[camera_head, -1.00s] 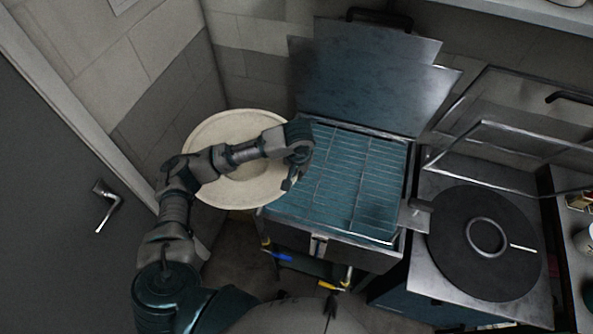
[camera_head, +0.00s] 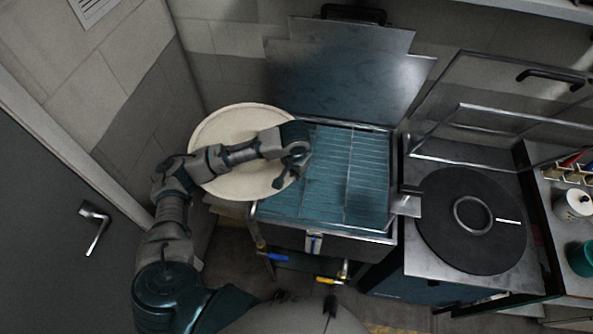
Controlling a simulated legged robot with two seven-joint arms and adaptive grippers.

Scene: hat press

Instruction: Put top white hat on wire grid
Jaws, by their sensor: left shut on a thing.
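A white hat (camera_head: 229,125) with a wide round brim is at the left of the steamer, by the wall corner. My left arm crosses over it and hides its middle. My left gripper (camera_head: 281,180) is shut on the hat's right brim, close to the left edge of the grid; the fingertips show only small. The wire grid (camera_head: 345,178) lies in the open steamer and is bare. Its left edge is partly hidden by my gripper. Whether more hats lie under this one I cannot tell. My right gripper is not in view.
The steamer's metal lid (camera_head: 345,78) stands raised behind the grid. At the right is a press with a round black plate (camera_head: 471,220) and an open metal frame (camera_head: 500,108). A grey door (camera_head: 50,235) is at the left.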

